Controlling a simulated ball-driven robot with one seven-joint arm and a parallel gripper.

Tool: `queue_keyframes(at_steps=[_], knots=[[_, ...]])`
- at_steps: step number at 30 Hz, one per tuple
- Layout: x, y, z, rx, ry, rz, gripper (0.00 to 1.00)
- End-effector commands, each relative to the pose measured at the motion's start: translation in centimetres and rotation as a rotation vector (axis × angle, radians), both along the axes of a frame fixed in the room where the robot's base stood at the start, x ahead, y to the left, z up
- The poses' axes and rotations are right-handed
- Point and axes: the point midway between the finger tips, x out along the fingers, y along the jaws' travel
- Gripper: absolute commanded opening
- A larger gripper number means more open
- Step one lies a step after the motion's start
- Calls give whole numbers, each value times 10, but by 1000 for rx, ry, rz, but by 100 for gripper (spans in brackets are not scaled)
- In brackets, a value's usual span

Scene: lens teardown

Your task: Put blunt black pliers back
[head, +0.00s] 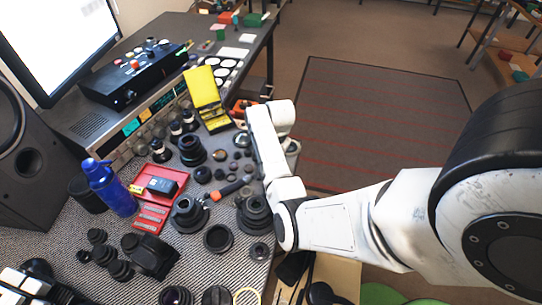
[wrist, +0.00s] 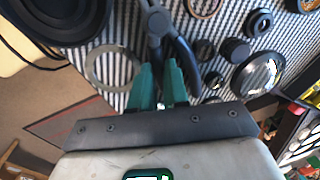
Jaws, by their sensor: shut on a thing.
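My gripper (wrist: 158,85) shows in the wrist view with two green fingers. It is shut on the blunt black pliers (wrist: 160,25), whose dark jaws and pivot point away from me, over the striped mat (wrist: 112,52). The lower part of the pliers lies between and behind the fingers. Whether the pliers touch the mat I cannot tell. In the head view my white arm hides the fingers and the pliers near the right edge of the workbench.
In the head view, a yellow case (head: 203,88) stands at the back and a red tray (head: 158,190) lies left of several lens parts. A blue bottle (head: 108,186) stands at left. In the wrist view, a pale ring (wrist: 98,72) and a large dark round part (wrist: 60,18) lie nearby.

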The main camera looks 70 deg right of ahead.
Motion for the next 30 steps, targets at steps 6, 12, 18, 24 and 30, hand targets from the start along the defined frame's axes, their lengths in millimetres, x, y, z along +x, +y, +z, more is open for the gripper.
queue_keyframes(at_steps=[6,12,18,24,30], knots=[[0,0,-4,0,0,0,20],[0,0,-4,1,0,0,40],[0,0,-4,1,1,0,40],[0,0,8,0,0,0,40],[-4,0,42,-3,-3,0,40]])
